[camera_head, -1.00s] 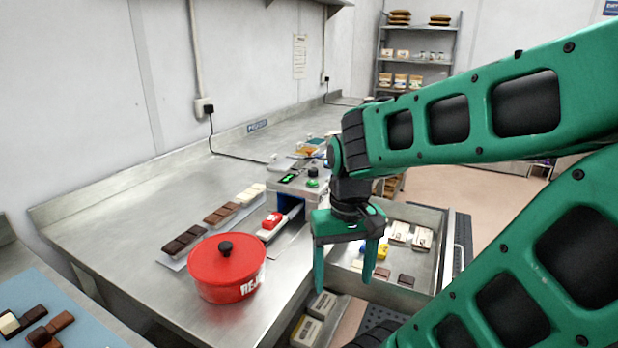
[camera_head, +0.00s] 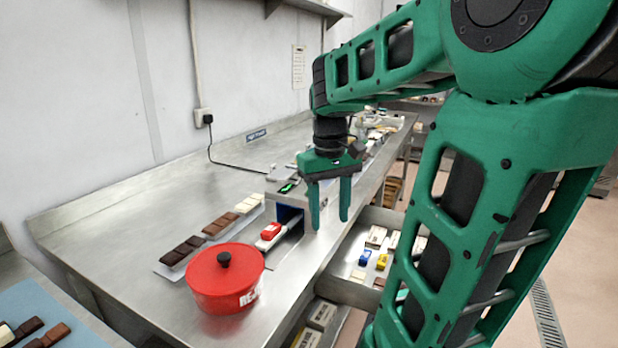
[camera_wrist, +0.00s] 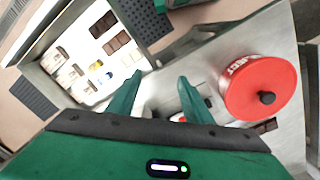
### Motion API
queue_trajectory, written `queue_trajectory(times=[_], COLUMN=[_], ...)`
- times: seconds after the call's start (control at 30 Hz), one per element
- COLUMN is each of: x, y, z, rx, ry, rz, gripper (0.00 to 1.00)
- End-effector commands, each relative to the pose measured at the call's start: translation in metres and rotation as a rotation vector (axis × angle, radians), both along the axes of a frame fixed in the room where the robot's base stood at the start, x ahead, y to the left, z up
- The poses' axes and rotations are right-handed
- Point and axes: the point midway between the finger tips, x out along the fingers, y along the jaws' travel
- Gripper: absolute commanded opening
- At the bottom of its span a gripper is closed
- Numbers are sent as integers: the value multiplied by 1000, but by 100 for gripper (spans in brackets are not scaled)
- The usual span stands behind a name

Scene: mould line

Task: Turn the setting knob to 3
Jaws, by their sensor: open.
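The machine (camera_head: 273,197) stands on the steel bench, with a grey top, a small lit green display (camera_head: 287,187) and a blue-lined opening. The setting knob cannot be made out now; my gripper and arm cover the right part of the machine's top. My gripper (camera_head: 330,224) is open and empty, pointing down just right of the machine, in front of it in the picture. In the wrist view its two fingers (camera_wrist: 160,82) are apart with nothing between them, and no knob shows.
A red lidded reject pot (camera_head: 226,285) stands on the bench (camera_head: 130,215), left of the gripper. Chocolate bars (camera_head: 212,228) lie behind it. A red-topped object (camera_head: 270,231) sits at the machine's opening. An open drawer (camera_head: 345,290) with several small items juts out below right.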

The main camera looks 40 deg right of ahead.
Motion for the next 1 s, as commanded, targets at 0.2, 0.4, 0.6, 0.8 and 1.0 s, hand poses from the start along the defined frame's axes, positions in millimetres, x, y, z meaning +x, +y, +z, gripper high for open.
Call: queue_trajectory(times=[0.2, 0.4, 0.6, 0.8, 1.0], x=[87, 158, 216, 244, 249], y=[-55, -104, -150, -175, -180], z=[40, 62, 71, 71, 65], rx=[-18, -21, -14, -9, -6], ry=[14, 18, 13, 6, 5], rz=[145, 289, 422, 501, 521], gripper=[46, 46, 46, 46, 46])
